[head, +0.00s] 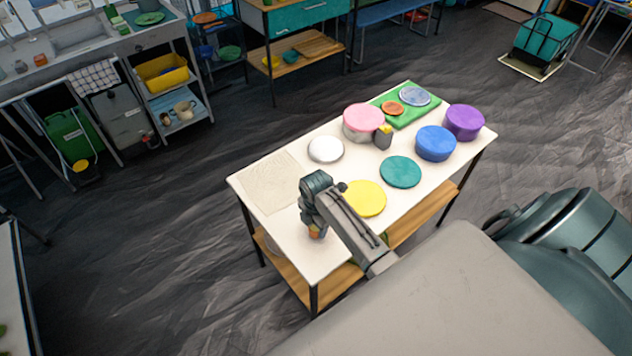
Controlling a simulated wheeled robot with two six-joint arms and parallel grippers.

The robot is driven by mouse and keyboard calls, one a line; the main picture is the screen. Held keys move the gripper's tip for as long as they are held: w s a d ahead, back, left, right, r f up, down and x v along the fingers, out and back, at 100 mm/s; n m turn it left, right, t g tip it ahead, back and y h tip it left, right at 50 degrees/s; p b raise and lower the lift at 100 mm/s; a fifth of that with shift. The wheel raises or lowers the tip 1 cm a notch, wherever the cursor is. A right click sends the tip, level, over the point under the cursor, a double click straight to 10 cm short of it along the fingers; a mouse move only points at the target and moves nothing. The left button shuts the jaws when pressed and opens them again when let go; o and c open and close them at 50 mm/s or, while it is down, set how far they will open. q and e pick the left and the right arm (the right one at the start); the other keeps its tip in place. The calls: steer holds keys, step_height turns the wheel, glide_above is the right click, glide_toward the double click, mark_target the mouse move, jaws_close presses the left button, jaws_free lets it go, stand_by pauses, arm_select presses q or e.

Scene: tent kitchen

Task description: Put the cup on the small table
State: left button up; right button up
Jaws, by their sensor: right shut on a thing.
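The small table (285,232) has a white top and a wooden lower shelf. My right gripper (315,224) points down over the near left part of the white top. It is shut on a small orange thing (315,232), mostly hidden by the gripper; it may be the cup, but too little shows to tell. I cannot tell whether it touches the top. A pale mug (185,109) stands on a side shelf at the upper left. My left gripper is out of view.
The table carries a beige mat (271,182), a white round lid (325,149), yellow (366,198) and teal (400,172) discs, pink (362,118), blue (435,144) and purple (464,122) round containers, and a green board (428,109). The near left corner is bare.

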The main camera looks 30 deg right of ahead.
steer(key=shift+f, duration=0.2)
steer(key=shift+f, duration=0.1)
steer(key=o, duration=0.8)
steer(key=shift+c, duration=0.2)
step_height(320, 180, up, 12)
steer(key=b, duration=0.3)
